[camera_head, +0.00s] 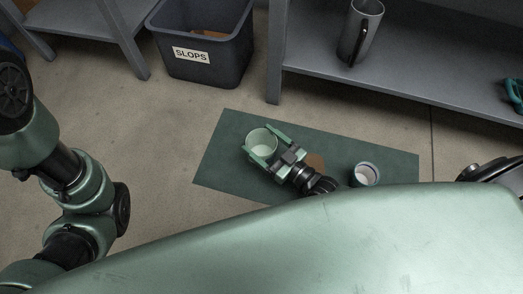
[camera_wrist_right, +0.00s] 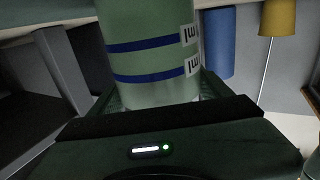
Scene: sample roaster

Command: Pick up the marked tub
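A pale green open tub (camera_head: 262,140) stands at the left part of the dark green mat. In the right wrist view the tub (camera_wrist_right: 150,60) is upright in the picture, with two blue bands and white labels on its side. My right gripper (camera_head: 268,145) has one finger along each side of it. Both fingers look flush against its wall, so the gripper appears shut on it. I cannot tell whether the tub is clear of the mat. A second, grey-blue cup-like tub (camera_head: 367,170) with pale contents stands at the mat's right. My left gripper is out of view.
The mat (camera_head: 225,165) lies on the floor. A brown patch or item (camera_head: 318,162) is partly hidden behind my right wrist. A dark SLOPS bin (camera_head: 225,75) stands behind. A grey shelf (camera_head: 420,95) at the back right bears a tall grey jug (camera_head: 368,25). Floor left of the mat is clear.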

